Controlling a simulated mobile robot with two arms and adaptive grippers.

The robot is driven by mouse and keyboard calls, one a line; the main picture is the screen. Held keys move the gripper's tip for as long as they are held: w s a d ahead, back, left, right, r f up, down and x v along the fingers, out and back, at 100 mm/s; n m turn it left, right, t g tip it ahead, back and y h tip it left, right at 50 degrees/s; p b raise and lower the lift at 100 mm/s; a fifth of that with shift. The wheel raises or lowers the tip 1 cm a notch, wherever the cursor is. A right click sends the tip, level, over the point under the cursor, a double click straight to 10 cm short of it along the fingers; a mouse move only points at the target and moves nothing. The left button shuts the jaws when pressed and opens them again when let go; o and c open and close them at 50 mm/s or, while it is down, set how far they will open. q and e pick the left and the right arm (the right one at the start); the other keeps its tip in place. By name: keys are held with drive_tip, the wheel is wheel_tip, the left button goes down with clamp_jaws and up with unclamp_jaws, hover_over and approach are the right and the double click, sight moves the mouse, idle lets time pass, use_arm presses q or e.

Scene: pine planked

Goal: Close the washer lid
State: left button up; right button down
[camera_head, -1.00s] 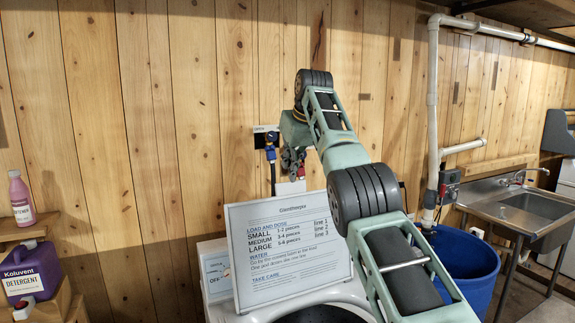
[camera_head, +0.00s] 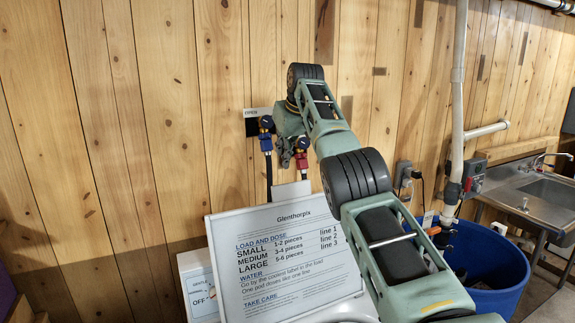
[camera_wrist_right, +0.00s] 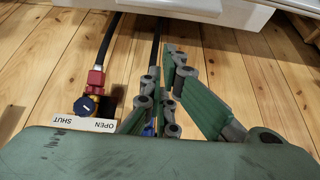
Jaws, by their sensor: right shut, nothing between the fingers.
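The washer lid (camera_head: 280,262) is a white panel with printed load and dose text. It stands raised, leaning back slightly, at the bottom middle of the head view. The washer's control panel (camera_head: 201,293), with an "OFF" mark, shows at its left. My right gripper (camera_head: 292,155) is above and behind the lid's top edge, close to the wall, apart from the lid. In the right wrist view my right gripper (camera_wrist_right: 174,66) is shut and empty, and a white edge of the washer (camera_wrist_right: 215,10) crosses the top. My left gripper is out of view.
A blue tub (camera_head: 490,262) and a metal sink (camera_head: 540,198) stand at the right. A white pipe (camera_head: 458,100) runs down the wall.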

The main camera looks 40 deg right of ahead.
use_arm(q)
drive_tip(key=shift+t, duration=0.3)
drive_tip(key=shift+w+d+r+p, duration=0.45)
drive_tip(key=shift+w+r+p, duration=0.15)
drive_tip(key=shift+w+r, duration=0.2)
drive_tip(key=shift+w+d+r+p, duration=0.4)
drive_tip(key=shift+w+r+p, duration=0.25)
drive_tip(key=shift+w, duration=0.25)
use_arm(e)
drive_tip(key=shift+s+f, duration=0.25)
drive_tip(key=shift+f, duration=0.85)
drive_tip(key=shift+s+f, duration=0.2)
drive_tip(key=shift+f, duration=0.9)
